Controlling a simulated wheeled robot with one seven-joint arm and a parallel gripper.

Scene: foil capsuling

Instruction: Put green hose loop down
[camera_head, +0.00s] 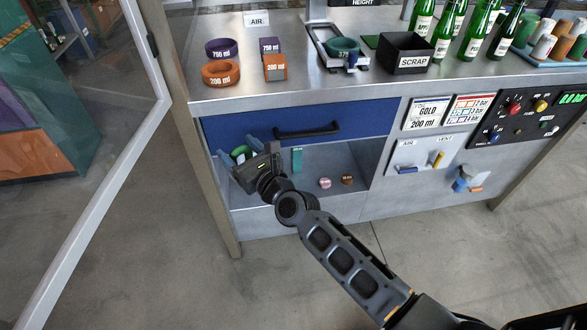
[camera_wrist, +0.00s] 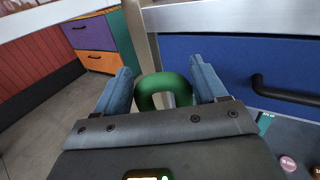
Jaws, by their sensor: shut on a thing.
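The green hose loop (camera_wrist: 163,84) is between the two blue fingers of my gripper (camera_wrist: 162,90) in the wrist view, and the gripper is shut on it. In the head view my gripper (camera_head: 238,153) is at the left part of the open shelf below the blue drawer, and the green loop (camera_head: 240,151) shows only in part by the fingers. I cannot tell whether the loop touches the shelf (camera_head: 335,158).
The blue drawer (camera_head: 300,122) with its black handle (camera_head: 307,131) is above the shelf. A teal block (camera_head: 297,160), a pink disc (camera_head: 324,183) and a brown disc (camera_head: 347,180) are on the shelf to the right. A glass door frame (camera_head: 105,165) stands at left.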

